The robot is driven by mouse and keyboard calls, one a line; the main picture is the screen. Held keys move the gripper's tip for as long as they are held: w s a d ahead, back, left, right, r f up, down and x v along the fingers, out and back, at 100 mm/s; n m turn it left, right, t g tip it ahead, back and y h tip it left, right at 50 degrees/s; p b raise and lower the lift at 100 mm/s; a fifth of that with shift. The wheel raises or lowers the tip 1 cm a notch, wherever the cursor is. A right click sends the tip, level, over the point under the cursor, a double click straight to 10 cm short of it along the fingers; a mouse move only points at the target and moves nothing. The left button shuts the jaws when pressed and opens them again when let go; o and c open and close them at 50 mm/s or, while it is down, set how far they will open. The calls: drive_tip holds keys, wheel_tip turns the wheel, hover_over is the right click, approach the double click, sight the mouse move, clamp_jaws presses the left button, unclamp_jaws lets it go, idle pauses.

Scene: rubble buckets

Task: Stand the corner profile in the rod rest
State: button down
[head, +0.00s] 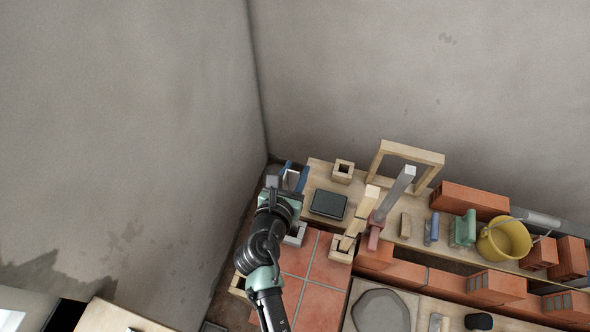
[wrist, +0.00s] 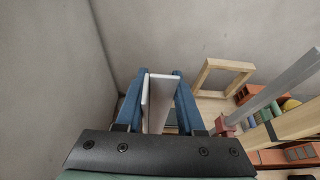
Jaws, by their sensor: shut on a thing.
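The corner profile (wrist: 158,102) is a pale grey-white angled strip, held upright between the blue fingers of my gripper (wrist: 154,82) in the wrist view. In the head view the profile (head: 291,180) shows as a small grey piece at my gripper (head: 288,172), near the left end of the wooden board. The profile's lower end is hidden by the gripper. No thing is plainly marked as the rod rest. A small hollow wooden block (head: 343,167), open at the top, stands right of my gripper, apart from the profile. It may be the rest; I cannot tell.
A dark flat tray (head: 328,204) lies near the gripper. Right of it are a wooden post (head: 367,205), a grey bar (head: 396,192) rising from a red base (head: 375,230), and a wooden frame (head: 411,152). A yellow bucket (head: 503,240) and bricks (head: 468,200) stand farther right. Walls close the corner behind.

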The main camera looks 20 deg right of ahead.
drive_tip(key=c, duration=1)
unclamp_jaws()
drive_tip(key=shift+c, duration=0.2)
clamp_jaws()
drive_tip(key=shift+r, duration=0.15)
wheel_tip(320, 180, up, 7)
drive_tip(key=p, duration=0.7)
drive_tip(key=shift+p, duration=0.4)
